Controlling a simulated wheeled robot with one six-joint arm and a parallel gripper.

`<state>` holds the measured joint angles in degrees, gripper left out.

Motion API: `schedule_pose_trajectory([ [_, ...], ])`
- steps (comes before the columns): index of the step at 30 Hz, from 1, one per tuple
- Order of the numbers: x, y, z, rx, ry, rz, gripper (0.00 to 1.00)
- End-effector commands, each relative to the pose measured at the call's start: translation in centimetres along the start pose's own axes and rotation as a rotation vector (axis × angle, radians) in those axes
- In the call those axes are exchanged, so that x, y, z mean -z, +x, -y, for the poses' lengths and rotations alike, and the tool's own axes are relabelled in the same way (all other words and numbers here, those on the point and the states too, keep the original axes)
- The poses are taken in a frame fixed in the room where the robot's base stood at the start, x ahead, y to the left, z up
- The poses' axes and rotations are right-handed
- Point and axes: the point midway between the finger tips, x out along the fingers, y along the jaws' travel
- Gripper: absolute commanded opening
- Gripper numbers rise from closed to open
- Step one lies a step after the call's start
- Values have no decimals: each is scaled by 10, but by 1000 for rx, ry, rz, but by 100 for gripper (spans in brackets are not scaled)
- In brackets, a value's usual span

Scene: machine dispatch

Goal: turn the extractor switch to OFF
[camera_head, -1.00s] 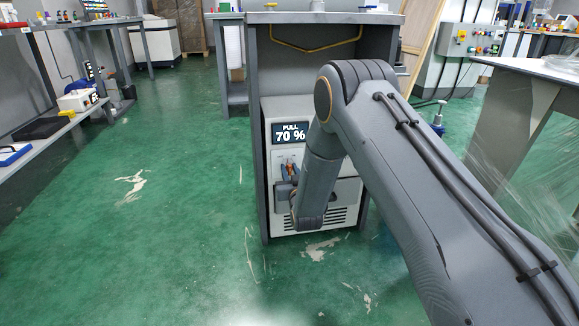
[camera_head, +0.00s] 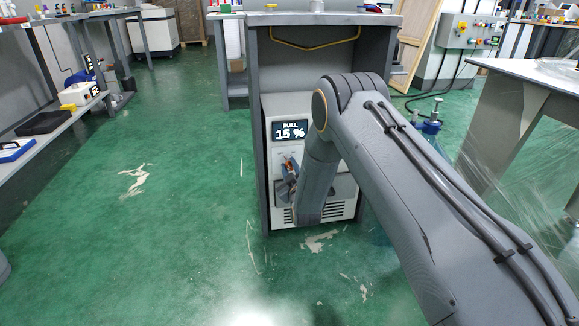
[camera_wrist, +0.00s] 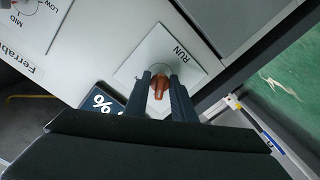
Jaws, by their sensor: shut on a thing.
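The extractor is a white box (camera_head: 286,104) under a grey bench, with a dark display (camera_head: 290,131) reading "PULL 15 %". Its switch is a small orange-brown knob (camera_wrist: 160,84) on a square pale plate (camera_wrist: 190,62); the word RUN shows on the plate in the wrist view. My gripper (camera_wrist: 160,92) has its two dark fingers on either side of the knob, shut on it. In the head view the gripper (camera_head: 288,178) is at the front of the box, partly hidden by my arm. No OFF mark is visible, and the knob's exact pointing is hard to tell.
A second dial (camera_wrist: 25,8) marked LOW and MID is at the wrist view's upper left. The bench's side panel (camera_head: 253,130) stands close left of the box. Green floor (camera_head: 180,240) is open to the left. A wrapped table (camera_head: 530,85) stands at the right.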

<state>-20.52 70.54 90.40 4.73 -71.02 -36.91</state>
Motion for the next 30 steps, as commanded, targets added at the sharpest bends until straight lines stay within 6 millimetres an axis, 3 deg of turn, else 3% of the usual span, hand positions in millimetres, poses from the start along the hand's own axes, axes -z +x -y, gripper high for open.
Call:
schedule_pose_trajectory([
  [13,-2,-1,1,2,-10,3,1],
  [14,-2,-1,1,2,-10,3,27],
  [15,-2,-1,1,2,-10,3,28],
  [24,-1,-2,0,1,-9,2,28],
  [30,1,-27,0,3,-9,4,28],
])
